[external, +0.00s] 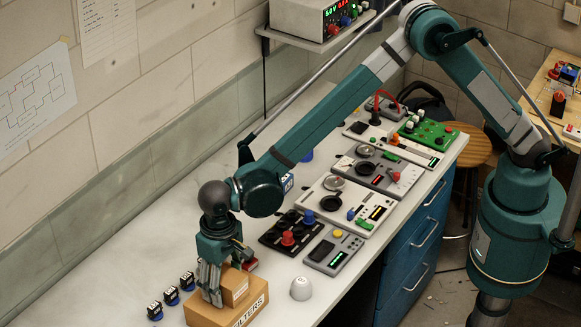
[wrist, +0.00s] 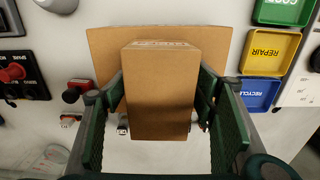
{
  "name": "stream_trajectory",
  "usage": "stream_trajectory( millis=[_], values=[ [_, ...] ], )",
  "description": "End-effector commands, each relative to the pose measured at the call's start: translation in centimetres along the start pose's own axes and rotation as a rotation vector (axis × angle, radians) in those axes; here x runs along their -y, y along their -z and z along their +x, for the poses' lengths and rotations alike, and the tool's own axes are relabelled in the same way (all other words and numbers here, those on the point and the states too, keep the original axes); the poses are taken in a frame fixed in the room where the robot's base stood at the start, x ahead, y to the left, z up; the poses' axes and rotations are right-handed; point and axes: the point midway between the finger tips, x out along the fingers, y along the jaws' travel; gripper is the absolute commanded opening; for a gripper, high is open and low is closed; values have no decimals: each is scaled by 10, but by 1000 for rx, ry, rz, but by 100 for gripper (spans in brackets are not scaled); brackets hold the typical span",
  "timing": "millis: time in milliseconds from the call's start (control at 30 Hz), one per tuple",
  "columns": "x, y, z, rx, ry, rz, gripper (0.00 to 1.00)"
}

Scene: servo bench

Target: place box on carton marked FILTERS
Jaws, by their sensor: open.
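The small brown box (external: 237,285) stands upright on top of the larger brown carton (external: 247,313), whose front reads FILTERS. It appears to rest on the carton, though my fingers hide part of the contact. In the wrist view the box (wrist: 160,92) fills the middle, with the carton (wrist: 108,50) behind and below it. My gripper (external: 214,291) points down over the box. In the wrist view its green fingers are open, one on each side of the box, with a narrow gap visible at the right.
Several small black-and-blue blocks (external: 171,296) stand left of the carton. A white cup (external: 301,288) stands to its right. A dark panel with knobs (external: 290,232) lies behind. Green, yellow (wrist: 268,52) and blue bins sit at the wrist view's right. The bench's left side is mostly clear.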

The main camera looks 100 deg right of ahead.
Motion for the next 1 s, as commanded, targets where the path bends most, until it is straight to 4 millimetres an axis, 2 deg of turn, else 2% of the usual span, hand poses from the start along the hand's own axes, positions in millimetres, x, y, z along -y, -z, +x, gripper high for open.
stream_trajectory(
  millis=[267, 367, 567, 1000],
  values=[
    [0, 0, -4, 0, 0, 0, 57],
    [0, 0, -11, 0, 0, 0, 57],
    [0, 0, -35, 0, 0, 0, 57],
    [0, 0, -103, 0, 0, 0, 57]
  ],
)
